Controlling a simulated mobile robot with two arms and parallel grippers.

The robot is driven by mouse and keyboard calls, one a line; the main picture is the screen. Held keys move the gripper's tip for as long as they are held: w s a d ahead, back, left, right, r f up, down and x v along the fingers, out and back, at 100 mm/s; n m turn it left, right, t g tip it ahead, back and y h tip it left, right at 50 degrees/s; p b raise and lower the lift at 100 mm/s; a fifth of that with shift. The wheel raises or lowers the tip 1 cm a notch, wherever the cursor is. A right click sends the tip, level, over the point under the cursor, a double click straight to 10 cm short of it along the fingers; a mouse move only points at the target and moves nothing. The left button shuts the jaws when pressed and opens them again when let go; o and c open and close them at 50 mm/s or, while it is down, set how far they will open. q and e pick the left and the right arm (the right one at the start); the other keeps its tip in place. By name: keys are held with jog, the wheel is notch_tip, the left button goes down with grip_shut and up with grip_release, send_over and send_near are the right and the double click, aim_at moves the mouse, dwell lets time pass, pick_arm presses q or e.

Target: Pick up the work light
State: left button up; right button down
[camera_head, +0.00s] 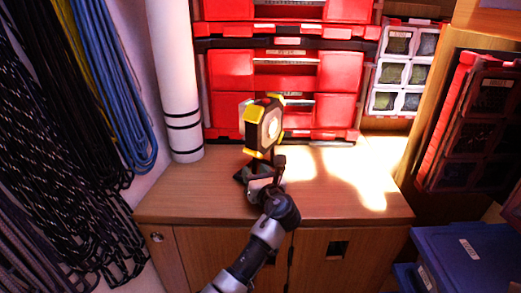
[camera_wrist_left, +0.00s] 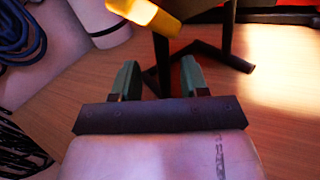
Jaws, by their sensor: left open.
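The work light (camera_head: 258,128) is yellow and black and stands upright on the wooden cabinet top, its lit face turned right. In the left wrist view its yellow edge (camera_wrist_left: 150,16) shows at the top, with black stand legs below. My left gripper (camera_head: 264,181) is low in front of the light, over the cabinet top, and partly hides its stand. In the left wrist view the green fingers of my left gripper (camera_wrist_left: 159,76) are apart. A black stand leg (camera_wrist_left: 162,62) appears between them; I cannot tell whether they touch it. My right gripper is not in view.
Red cases (camera_head: 285,75) stand behind the light. A white roll (camera_head: 177,80) stands at the cabinet's left, beside hanging coiled lines (camera_head: 110,80). Blue bins (camera_head: 470,255) are at lower right. The cabinet top (camera_head: 350,205) is clear to the right, with a bright light patch.

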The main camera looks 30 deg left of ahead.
pick_arm(q)
jog(key=shift+w+a, duration=0.1)
jog(key=shift+w, duration=0.15)
grip_shut()
jog(key=shift+r, duration=0.2)
jog(key=shift+r, duration=0.1)
